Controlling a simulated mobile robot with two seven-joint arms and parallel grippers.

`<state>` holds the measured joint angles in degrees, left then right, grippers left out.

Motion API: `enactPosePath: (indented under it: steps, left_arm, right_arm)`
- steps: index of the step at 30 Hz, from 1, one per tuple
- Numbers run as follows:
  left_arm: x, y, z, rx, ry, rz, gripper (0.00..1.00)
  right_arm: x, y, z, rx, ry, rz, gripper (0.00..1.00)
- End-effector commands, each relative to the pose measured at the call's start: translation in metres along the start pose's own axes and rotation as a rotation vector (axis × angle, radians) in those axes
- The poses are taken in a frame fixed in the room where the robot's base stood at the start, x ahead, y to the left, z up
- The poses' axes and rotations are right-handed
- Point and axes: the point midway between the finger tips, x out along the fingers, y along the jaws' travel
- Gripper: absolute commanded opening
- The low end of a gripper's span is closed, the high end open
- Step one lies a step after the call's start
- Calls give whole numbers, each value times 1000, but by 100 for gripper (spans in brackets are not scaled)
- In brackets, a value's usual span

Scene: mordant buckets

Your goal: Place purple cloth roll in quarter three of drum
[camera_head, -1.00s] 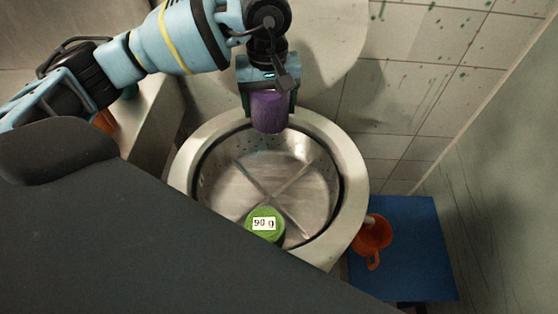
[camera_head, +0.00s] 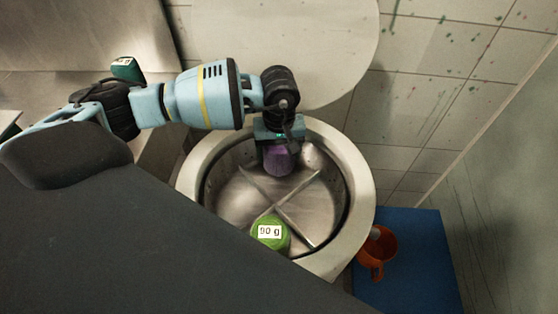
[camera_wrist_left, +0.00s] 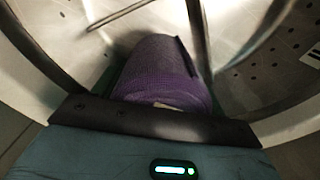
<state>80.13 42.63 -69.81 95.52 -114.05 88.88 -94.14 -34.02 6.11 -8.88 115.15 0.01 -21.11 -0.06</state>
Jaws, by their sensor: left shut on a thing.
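The purple cloth roll (camera_head: 279,161) is held upright in my left gripper (camera_head: 279,155), over the far part of the drum. It also shows large in the left wrist view (camera_wrist_left: 163,75), between the fingers. The drum (camera_head: 356,185) is a round steel tub with a pale rim and a cross-shaped divider (camera_head: 297,187) making quarters. A green roll (camera_head: 270,231) labelled "90 g" sits in the near quarter. The roll's lower end appears inside the rim; I cannot tell whether it touches the drum floor. My right gripper is not in view.
An orange jug (camera_head: 377,254) stands on a blue stand (camera_head: 420,250) right of the drum. A pale round lid (camera_head: 290,40) is raised behind the drum. A tiled wall is at the right.

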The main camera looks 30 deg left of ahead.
Motion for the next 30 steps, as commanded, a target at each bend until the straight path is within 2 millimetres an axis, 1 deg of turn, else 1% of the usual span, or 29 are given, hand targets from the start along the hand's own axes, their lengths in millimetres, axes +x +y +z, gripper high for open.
enactPosePath:
  steps: [8, 11, 15, 18, 25, 29, 30]
  left_arm:
    - [6, 1, 0, 0, 2, 3, 40]
    - [14, 0, 0, -1, 1, 0, 40]
    - [34, 0, 0, -1, -1, -1, 40]
    - [43, 0, 0, 0, 1, 1, 40]
    - [43, 1, 0, 0, 2, 2, 40]
    - [47, 0, 0, 0, 1, 2, 40]
    - [47, 0, 0, 0, 1, 1, 74]
  right_arm:
    - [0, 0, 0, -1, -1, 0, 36]
    - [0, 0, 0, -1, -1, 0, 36]
    - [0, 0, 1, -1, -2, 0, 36]
    - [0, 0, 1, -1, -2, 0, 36]
    - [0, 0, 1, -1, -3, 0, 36]
    - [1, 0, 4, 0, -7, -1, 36]
    - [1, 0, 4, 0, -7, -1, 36]
